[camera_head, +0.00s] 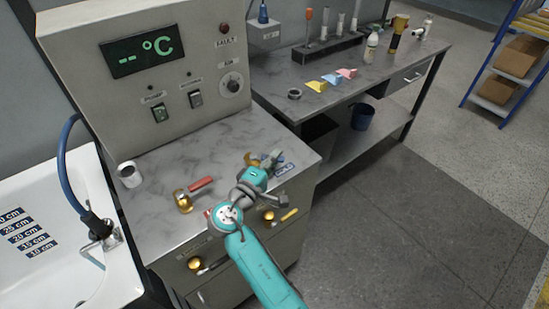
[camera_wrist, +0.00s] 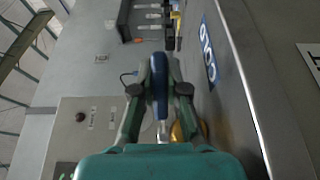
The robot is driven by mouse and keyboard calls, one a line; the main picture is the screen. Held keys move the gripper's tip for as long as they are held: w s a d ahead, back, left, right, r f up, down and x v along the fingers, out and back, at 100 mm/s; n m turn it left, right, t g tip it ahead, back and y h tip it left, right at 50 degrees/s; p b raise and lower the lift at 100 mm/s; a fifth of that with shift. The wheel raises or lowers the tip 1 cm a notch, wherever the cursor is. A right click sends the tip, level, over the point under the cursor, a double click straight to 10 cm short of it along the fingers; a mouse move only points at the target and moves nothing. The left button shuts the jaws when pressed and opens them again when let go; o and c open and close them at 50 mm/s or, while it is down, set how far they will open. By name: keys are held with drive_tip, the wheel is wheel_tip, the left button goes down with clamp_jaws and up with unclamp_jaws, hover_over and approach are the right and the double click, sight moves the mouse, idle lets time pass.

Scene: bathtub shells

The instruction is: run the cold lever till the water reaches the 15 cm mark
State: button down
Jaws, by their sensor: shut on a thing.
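My gripper (camera_head: 266,162) is at the brass cold valve (camera_head: 251,159) on the right of the grey counter. In the wrist view its fingers (camera_wrist: 158,85) are shut on the blue cold lever (camera_wrist: 159,75). The brass valve body (camera_wrist: 181,131) shows behind the right finger, near the blue COLD label (camera_wrist: 207,52). In the head view my gripper partly hides the lever. The white tub (camera_head: 122,278) is at the left, with a depth scale including the 15 cm mark (camera_head: 34,242). I cannot make out a water level or a stream from the spout (camera_head: 97,243).
The red lever (camera_head: 200,184) on its brass valve (camera_head: 183,202) stands left of my gripper. A white roll (camera_head: 129,174) lies by the tub. The control panel (camera_head: 160,70) rises behind, its display showing dashes. Brass knobs (camera_head: 195,263) are on the cabinet front. Floor at the right is clear.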

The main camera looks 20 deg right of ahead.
drive_tip(key=c, duration=1.2)
unclamp_jaws()
drive_tip(key=shift+o, duration=0.2)
drive_tip(key=v, duration=1.2)
